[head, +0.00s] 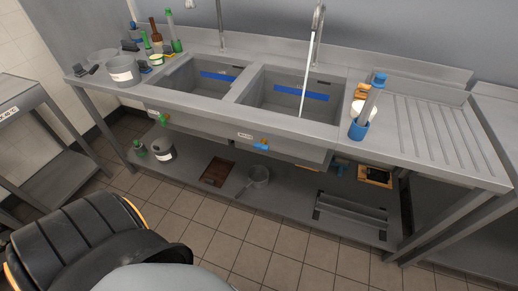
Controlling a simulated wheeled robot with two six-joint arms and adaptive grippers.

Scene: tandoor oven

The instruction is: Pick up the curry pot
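I cannot tell for certain which vessel is the curry pot. A grey round pot (121,71) with a white label stands upright on the left end of the sink counter. A similar grey pot (162,149) with a pale label stands on the lower shelf at the left. Neither of my grippers is in view, and nothing is seen touching these pots.
The steel sink counter (437,152) has two basins; water runs into the right one (285,95). Several bottles and small items crowd the left pot. A blue cup (358,130) stands right of the basins. A brown tray (217,172) lies on the shelf. The tiled floor (290,235) in front is clear.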

